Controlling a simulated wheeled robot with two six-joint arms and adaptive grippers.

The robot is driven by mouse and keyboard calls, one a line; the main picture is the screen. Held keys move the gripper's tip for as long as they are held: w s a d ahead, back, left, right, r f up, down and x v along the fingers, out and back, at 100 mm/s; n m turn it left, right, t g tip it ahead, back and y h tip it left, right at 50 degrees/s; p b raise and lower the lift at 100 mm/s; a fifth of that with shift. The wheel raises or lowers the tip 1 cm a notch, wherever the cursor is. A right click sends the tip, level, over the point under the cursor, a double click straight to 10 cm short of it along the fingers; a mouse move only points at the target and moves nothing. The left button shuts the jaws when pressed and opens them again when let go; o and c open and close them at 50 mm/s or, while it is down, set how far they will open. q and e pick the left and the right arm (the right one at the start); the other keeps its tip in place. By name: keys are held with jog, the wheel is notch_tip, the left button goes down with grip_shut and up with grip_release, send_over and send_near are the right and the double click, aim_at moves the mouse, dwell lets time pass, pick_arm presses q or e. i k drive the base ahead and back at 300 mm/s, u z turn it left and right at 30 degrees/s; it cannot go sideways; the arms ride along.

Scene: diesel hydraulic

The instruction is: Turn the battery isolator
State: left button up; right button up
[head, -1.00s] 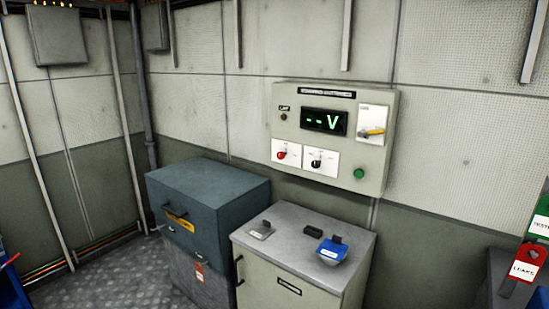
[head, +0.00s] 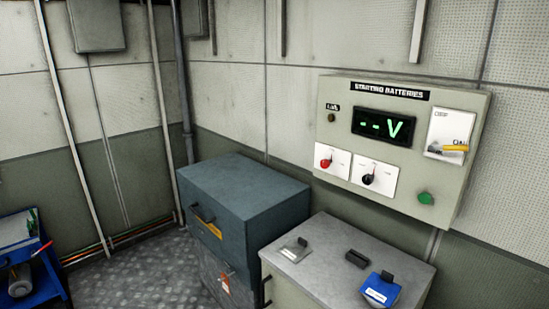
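The battery isolator is on the wall panel labelled "STARTING BATTERIES" (head: 330,95) in the head view. The panel's right side has a white plate (head: 440,122) with a yellow handle (head: 454,148) lying roughly horizontal; this looks like the isolator, though its lettering is only partly readable. The green display (head: 384,127) shows "--V". A red knob (head: 325,163) and a black knob (head: 369,179) sit on two white plates below it. A green button (head: 426,198) is at the lower right. Neither of my grippers is in view.
A grey-topped cabinet (head: 325,262) stands below the panel, with a blue item (head: 381,290) and small dark and grey items on top. A dark blue-grey chest (head: 245,190) stands left of it. A blue cart (head: 35,225) is at far left. Floor between is clear.

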aim_at(325, 163)
jog(key=u, duration=0.1)
jog(key=i, duration=0.85)
jog(key=z, duration=0.9)
jog(key=i, duration=0.5)
jog(key=z, duration=0.5)
